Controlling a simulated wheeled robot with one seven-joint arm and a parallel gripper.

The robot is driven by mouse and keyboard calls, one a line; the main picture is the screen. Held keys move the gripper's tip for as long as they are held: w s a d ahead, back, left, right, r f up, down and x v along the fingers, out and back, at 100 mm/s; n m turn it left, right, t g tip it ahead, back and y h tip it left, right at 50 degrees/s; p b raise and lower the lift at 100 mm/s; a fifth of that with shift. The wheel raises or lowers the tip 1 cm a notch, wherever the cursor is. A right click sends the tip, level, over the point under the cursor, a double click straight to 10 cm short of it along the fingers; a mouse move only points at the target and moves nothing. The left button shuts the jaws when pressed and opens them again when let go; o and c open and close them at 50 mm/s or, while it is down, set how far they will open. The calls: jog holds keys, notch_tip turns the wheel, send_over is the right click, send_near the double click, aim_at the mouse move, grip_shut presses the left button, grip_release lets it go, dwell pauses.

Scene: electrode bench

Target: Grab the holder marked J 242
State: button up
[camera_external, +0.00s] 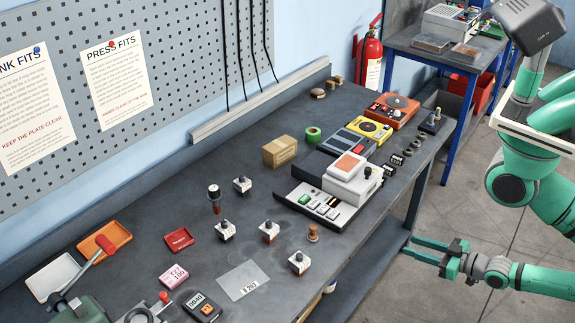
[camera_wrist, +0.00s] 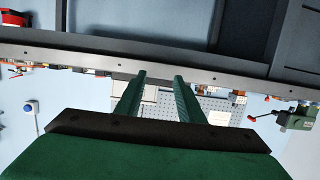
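One holder (camera_external: 242,185) is at the back, one (camera_external: 225,230) at left, one (camera_external: 269,231) in the middle, and one (camera_external: 299,262) nearest the front edge. Their marks are too small to read, so I cannot tell which is J 242. My gripper (camera_external: 408,247) is open and empty, off the bench's front edge at right. In the wrist view my gripper (camera_wrist: 160,77) shows two parted fingers with nothing between them; no holder is identifiable there.
A grey and white device (camera_external: 328,192) stands right of the holders, near the front edge. A lower shelf (camera_external: 362,262) runs under the bench. Open floor surrounds my gripper.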

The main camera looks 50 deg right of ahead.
jog(key=o, duration=0.4)
